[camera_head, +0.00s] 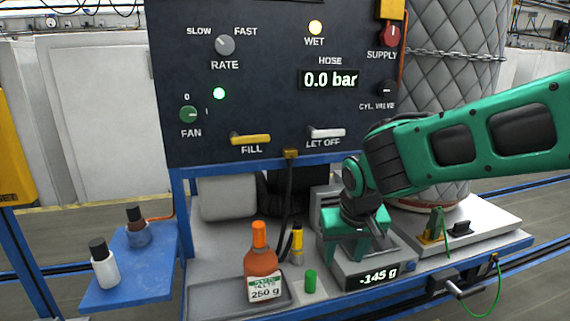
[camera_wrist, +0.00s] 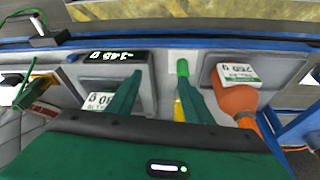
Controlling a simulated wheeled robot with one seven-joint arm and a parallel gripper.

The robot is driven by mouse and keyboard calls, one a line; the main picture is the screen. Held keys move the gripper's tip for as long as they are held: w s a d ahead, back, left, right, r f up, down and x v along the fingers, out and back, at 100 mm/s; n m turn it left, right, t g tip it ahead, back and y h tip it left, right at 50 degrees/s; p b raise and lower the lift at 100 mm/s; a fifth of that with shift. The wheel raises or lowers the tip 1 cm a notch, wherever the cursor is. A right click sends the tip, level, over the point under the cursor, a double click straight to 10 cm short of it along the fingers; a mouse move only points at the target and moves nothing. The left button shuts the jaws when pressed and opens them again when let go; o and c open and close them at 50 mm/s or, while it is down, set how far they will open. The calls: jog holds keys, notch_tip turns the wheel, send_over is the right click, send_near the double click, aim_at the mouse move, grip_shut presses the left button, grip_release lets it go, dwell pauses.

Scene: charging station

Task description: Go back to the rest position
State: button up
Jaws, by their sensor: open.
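My gripper (camera_head: 353,246) hangs low over the grey scale (camera_head: 340,274), near its pan, with green fingers pointing down. In the wrist view its two fingers (camera_wrist: 163,92) stand apart with nothing seen between their tips. The scale's display (camera_head: 371,275) reads -145 g. In the wrist view a white label (camera_wrist: 98,100) shows beside the left finger, over the scale; what bears it is mostly hidden. My gripper covers much of the pan in the head view.
An orange bottle (camera_head: 262,265) labelled 250 g stands in a grey tray (camera_head: 198,297). A green cylinder (camera_head: 310,281) and yellow-topped item (camera_head: 297,244) stand between it and the scale. The dark control panel (camera_head: 270,100) rises behind. A blue side shelf (camera_head: 125,285) holds a white bottle (camera_head: 104,267).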

jog(key=s+d+m+g, duration=0.1)
jog(key=s+d, duration=0.2)
jog(key=d, duration=0.3)
jog(key=s+d+m+h, duration=0.1)
jog(key=s+d+m, duration=0.15)
jog(key=d, duration=0.45)
jog(key=s+d+g, duration=0.1)
jog(key=s+d, duration=0.2)
jog(key=d, duration=0.3)
jog(key=s+d+m+g, duration=0.1)
jog(key=s+d, duration=0.3)
jog(key=s, duration=0.4)
jog(key=s+d+f+m+g+y, duration=0.1)
jog(key=s+d+m, duration=0.2)
jog(key=s, duration=0.6)
jog(key=shift+d, duration=0.65)
jog(key=shift+w+f, duration=0.25)
jog(key=shift+w, duration=0.4)
